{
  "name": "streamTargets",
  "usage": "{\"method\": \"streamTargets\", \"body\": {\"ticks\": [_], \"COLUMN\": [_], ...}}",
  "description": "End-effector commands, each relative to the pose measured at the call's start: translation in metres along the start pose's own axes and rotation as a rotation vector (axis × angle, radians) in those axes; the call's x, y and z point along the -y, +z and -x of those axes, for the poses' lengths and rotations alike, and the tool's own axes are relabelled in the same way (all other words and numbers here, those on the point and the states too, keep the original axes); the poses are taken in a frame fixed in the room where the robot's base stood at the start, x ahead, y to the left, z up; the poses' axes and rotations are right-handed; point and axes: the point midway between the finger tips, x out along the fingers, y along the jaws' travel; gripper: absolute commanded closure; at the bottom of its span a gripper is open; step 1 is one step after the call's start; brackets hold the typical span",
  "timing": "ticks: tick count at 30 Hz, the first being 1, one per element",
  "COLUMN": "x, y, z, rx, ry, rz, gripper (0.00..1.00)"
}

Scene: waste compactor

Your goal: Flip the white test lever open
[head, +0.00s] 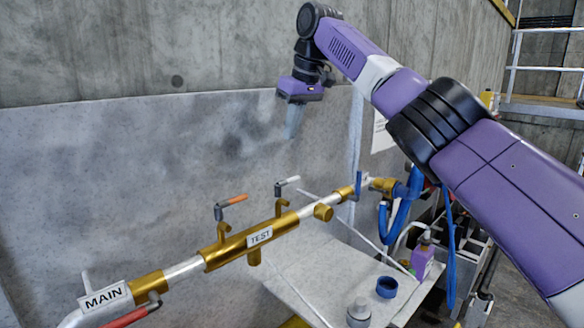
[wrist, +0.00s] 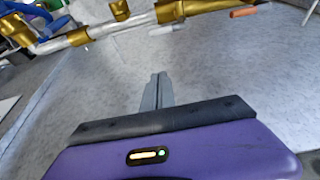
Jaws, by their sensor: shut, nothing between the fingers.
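The white test lever (head: 288,182) sits on a small riser from the brass pipe body marked TEST (head: 259,237). Its handle points to the right and slightly up in the head view. In the wrist view the white handle (wrist: 164,29) shows at the top, beyond the fingertips. My gripper (head: 290,136) hangs above the pipe near the wall, fingers pointing down, apart from the lever. In the wrist view its fingers (wrist: 158,80) are together, with nothing between them.
A lever with an orange handle (head: 234,200) stands left of the white one. A red lever (head: 125,318) is by the MAIN label (head: 104,298). A concrete wall is behind.

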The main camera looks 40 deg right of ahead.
Motion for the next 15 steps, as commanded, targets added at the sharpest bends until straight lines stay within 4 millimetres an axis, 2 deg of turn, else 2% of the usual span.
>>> {"method": "streamTargets", "body": {"ticks": [5,15], "x": [-0.001,0.000], "y": [0.001,0.001], "z": [-0.023,-0.088], "rx": [0.003,0.004], "ry": [0.000,-0.001], "rz": [0.000,0.000], "gripper": [1.00,1.00]}}
